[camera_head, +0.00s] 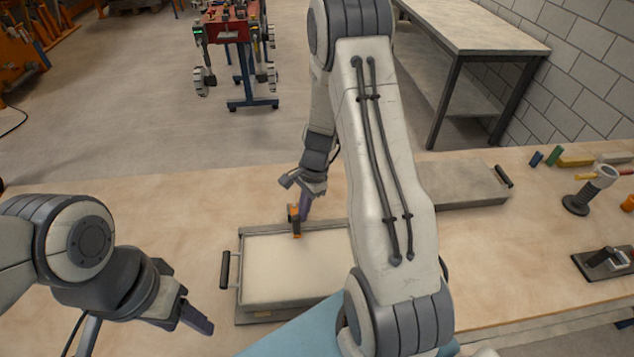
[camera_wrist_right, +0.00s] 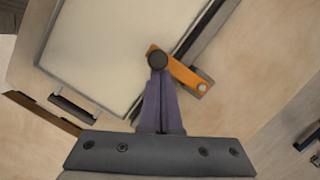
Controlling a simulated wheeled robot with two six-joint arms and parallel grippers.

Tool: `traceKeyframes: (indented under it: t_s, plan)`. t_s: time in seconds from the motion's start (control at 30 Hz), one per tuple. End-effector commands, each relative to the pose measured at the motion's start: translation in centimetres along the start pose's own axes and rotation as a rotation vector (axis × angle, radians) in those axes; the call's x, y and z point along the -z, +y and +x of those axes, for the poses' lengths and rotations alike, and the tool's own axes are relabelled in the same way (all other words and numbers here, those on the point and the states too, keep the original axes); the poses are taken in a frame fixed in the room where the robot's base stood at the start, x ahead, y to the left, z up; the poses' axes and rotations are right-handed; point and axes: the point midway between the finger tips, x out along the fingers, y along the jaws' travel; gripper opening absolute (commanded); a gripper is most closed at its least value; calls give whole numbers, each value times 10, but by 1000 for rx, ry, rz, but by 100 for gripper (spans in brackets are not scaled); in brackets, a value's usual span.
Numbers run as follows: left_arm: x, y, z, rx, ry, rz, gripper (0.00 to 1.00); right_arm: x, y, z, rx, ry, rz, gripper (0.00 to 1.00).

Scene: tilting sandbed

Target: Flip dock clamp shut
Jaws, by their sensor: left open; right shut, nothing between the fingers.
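The orange clamp lever (camera_head: 295,222) with a dark round knob sits at the far edge of the sandbed tray (camera_head: 240,262). In the right wrist view the lever (camera_wrist_right: 183,72) runs from its knob (camera_wrist_right: 157,60), over the sand's edge, to a pivot on the tray's rim. My right gripper (camera_head: 303,214) is shut and empty, its purple fingertips (camera_wrist_right: 158,75) at the knob; I cannot tell whether they touch it. My left gripper (camera_head: 197,320) is open and empty, left of the tray's near corner.
A grey lidded case (camera_head: 460,186) lies behind my right arm. At the right are a white-topped black stand (camera_head: 590,190), a black plate with a small device (camera_head: 605,262) and coloured blocks (camera_head: 553,156).

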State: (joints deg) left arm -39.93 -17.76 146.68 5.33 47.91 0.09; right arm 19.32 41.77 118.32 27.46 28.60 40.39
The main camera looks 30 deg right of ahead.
Motion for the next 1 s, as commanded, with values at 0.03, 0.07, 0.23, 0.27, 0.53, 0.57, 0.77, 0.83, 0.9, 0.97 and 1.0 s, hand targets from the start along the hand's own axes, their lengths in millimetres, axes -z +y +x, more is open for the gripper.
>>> traceKeyframes:
  t_s: [0.03,0.07,0.23,0.27,0.53,0.57,0.77,0.83,0.9,0.97,1.0]
  plan:
    - [0,0,0,0,0,0,57,-1,0,0,-1,-2,1,0]
    - [0,0,0,0,0,0,57,-1,0,0,-1,-2,2,0]
    - [0,0,0,0,0,0,57,-1,0,0,-1,-1,2,0]
    - [0,0,0,0,0,0,57,-1,0,0,-1,-1,1,0]
    - [0,0,-3,0,0,0,57,5,-1,-2,-1,-1,0,0]
    - [0,0,-4,0,0,0,57,8,-2,-3,0,-1,0,0]
    - [1,1,-11,0,0,0,57,32,-7,-13,0,0,-11,0]
    - [0,0,-4,0,0,0,57,32,-8,-29,4,2,-14,0]
    - [0,0,-1,0,0,0,57,32,-8,-44,4,3,-13,0]
    - [0,0,1,0,0,0,57,31,-8,-56,2,3,-14,0]
    - [0,0,2,0,0,0,57,31,-8,-65,3,3,-13,0]
